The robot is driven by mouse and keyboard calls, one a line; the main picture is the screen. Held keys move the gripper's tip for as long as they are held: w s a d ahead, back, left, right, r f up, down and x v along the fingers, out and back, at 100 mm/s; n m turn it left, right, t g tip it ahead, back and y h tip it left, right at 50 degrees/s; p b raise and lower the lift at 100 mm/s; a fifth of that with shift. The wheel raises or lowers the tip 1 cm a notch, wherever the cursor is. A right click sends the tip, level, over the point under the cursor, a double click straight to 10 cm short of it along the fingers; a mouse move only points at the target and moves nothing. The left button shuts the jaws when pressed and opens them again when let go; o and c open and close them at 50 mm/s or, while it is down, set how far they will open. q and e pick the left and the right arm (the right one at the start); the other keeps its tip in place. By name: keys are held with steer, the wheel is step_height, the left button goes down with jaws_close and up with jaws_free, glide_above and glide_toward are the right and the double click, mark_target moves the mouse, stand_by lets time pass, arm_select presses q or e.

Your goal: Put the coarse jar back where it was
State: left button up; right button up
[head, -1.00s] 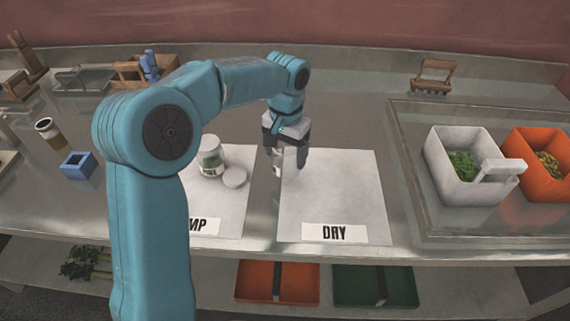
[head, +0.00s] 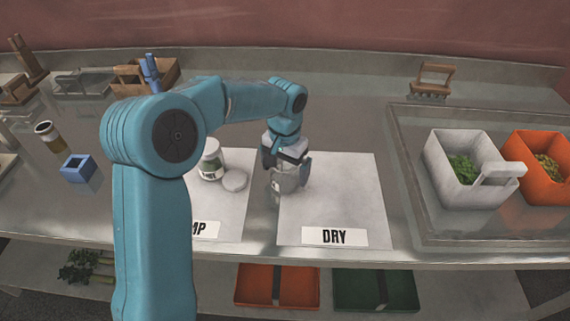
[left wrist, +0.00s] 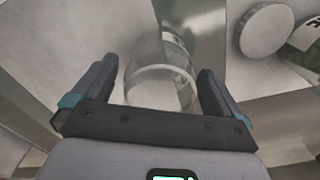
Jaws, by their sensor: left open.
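My left gripper (head: 288,184) is open, pointing down near the left edge of the DRY sheet (head: 335,205). A clear glass vessel (left wrist: 160,86) sits between its fingers in the left wrist view; I cannot tell whether they touch it, and I cannot read a label on it. My right gripper is not in view.
A blue square holder (head: 78,168) and a brown jar (head: 47,136) stand at the left. A white bin (head: 440,170) and an orange bin (head: 520,178) with green pieces stand at the right. Wooden racks line the back. Most of the DRY sheet is clear.

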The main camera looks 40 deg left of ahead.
arm_select(q)
step_height(320, 180, up, 12)
steer(key=shift+r+p, duration=0.2)
steer(key=shift+p, duration=0.2)
stand_by(0.5)
